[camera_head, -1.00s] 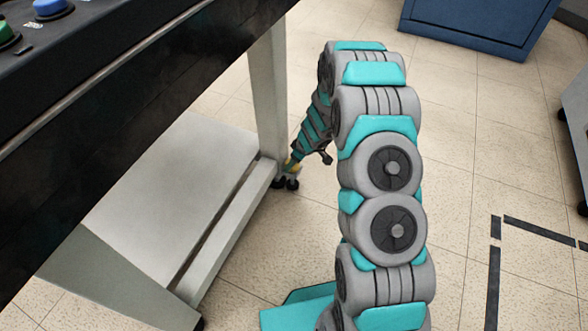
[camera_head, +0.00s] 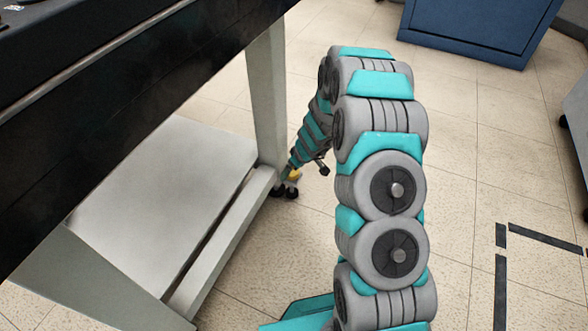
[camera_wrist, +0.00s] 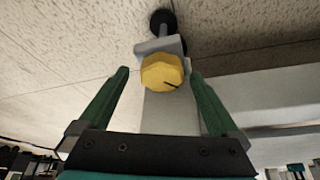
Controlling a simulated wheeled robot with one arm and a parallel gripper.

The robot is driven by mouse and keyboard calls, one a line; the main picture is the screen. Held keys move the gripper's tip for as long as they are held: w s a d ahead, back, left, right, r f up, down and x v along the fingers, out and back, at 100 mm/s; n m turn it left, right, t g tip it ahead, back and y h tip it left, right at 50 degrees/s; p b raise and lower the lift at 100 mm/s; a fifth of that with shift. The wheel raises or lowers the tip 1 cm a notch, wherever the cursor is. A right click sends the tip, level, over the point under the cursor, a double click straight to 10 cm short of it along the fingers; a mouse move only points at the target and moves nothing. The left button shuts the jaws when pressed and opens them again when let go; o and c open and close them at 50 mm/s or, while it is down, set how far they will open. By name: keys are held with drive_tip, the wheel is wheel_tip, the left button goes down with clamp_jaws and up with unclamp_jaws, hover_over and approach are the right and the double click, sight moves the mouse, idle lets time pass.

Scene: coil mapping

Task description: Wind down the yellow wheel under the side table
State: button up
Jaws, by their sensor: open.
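The yellow wheel (camera_wrist: 162,72) shows in the wrist view, ahead of my fingertips, with a dark line on its face. It sits by the foot of the side table's leg, above a black caster (camera_wrist: 163,22). My gripper (camera_wrist: 160,80) is open, with one green finger on each side of the wheel; I cannot tell whether they touch it. The side table (camera_head: 150,185) has a grey lower shelf.
A blue cabinet (camera_head: 475,32) stands at the back right. Open tiled floor with black tape lines (camera_head: 540,237) lies right of my arm.

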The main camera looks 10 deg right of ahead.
drive_tip(key=v, duration=0.8)
drive_tip(key=shift+p, duration=0.45)
